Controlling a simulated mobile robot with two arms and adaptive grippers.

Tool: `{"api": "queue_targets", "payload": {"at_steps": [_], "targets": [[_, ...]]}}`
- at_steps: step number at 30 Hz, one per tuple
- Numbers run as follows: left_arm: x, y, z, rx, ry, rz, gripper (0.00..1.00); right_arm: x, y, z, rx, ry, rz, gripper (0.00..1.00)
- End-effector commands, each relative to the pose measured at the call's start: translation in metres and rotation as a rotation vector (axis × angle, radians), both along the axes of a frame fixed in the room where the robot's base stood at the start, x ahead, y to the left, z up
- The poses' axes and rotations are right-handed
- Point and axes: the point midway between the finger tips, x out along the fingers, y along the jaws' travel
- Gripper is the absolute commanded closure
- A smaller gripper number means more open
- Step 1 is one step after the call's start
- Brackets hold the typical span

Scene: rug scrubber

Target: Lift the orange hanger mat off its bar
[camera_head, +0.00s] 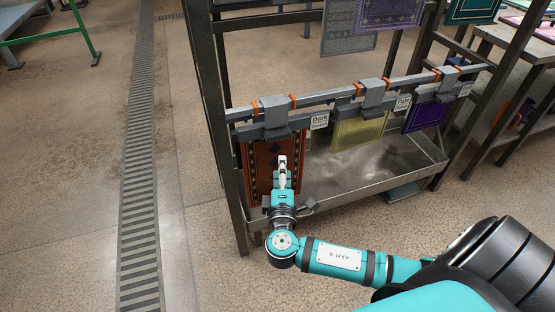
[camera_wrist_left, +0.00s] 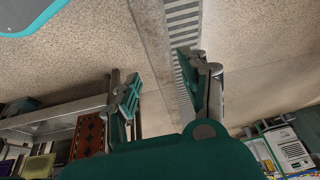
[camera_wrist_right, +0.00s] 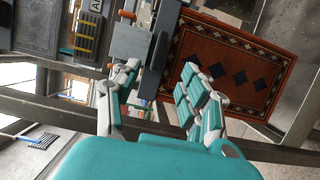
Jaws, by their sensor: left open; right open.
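The orange-brown patterned mat (camera_head: 258,165) hangs from a grey hanger (camera_head: 274,112) at the left end of the grey bar (camera_head: 330,92). My right gripper (camera_head: 283,163) is in front of the mat, below the hanger, and hides part of it. In the right wrist view the mat (camera_wrist_right: 240,75) lies beyond my open right gripper (camera_wrist_right: 160,72). The grey hanger (camera_wrist_right: 132,42) shows past the fingertips; I cannot tell whether they touch it. My left gripper (camera_wrist_left: 160,75) is open and empty, facing the floor. The mat (camera_wrist_left: 88,138) is small and far off in that view.
A yellow mat (camera_head: 357,131) and a purple mat (camera_head: 424,115) hang farther right on the bar. A metal tray (camera_head: 375,165) lies beneath. A dark rack post (camera_head: 212,120) stands just left of the orange mat. The floor to the left is open, with a drain grate (camera_head: 140,190).

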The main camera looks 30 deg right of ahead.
Motion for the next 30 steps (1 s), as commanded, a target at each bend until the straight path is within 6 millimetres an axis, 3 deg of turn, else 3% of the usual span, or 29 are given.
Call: {"api": "queue_targets", "payload": {"at_steps": [3,9,17,24,30], "targets": [[0.019,-0.006,0.003,-0.019,-0.091,-0.008,0.55,0.024,-0.016,0.0,-0.004,-0.004,-0.001,0.56],[0.045,-0.015,0.013,-0.047,-0.224,-0.018,0.55,0.051,-0.034,-0.001,0.0,0.0,0.0,0.56],[0.06,-0.02,0.021,-0.065,-0.306,-0.025,0.55,0.066,-0.044,-0.001,0.0,0.001,0.0,0.56],[0.09,-0.031,0.041,-0.104,-0.487,-0.038,0.55,0.092,-0.063,-0.001,0.0,0.001,0.0,0.56],[0.1,-0.035,0.052,-0.119,-0.555,-0.042,0.55,0.101,-0.07,-0.001,0.001,0.004,0.001,0.56]]}}
